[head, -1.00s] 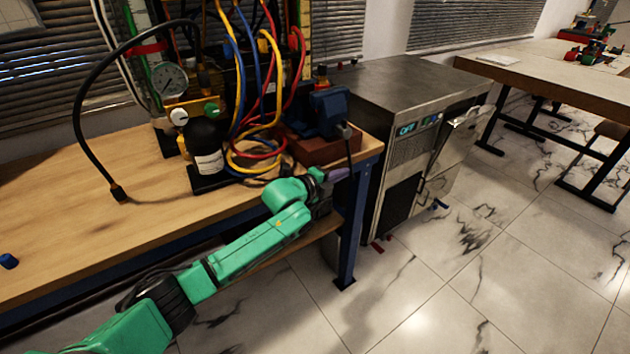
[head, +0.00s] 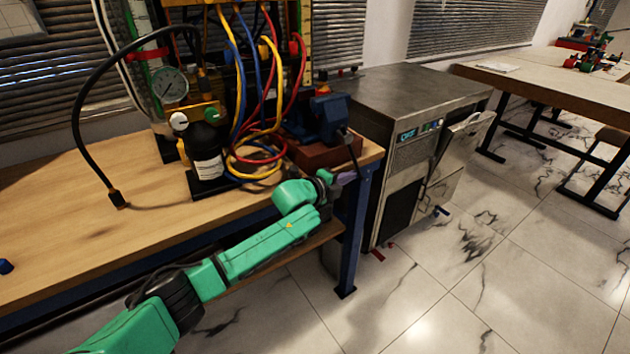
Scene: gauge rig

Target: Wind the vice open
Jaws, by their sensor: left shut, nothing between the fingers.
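The blue vice (head: 326,118) sits on a reddish-brown block (head: 325,153) at the right end of the wooden workbench. A thin dark handle bar (head: 351,154) hangs from the vice's front, tilted with its lower end to the right. My left arm reaches in from the lower left. My left gripper (head: 348,178), with purple fingers, is shut and empty by the lower end of the bar, at the bench's corner. I cannot tell whether it touches the bar. The vice's jaw gap is too small to make out. My right gripper is not in view.
The workbench (head: 85,220) carries a black bottle (head: 206,150), red, blue and yellow hoses (head: 258,165) and a pressure gauge (head: 170,84) left of the vice. A metal cabinet (head: 405,90) stands close to the right. The tiled floor in front is open.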

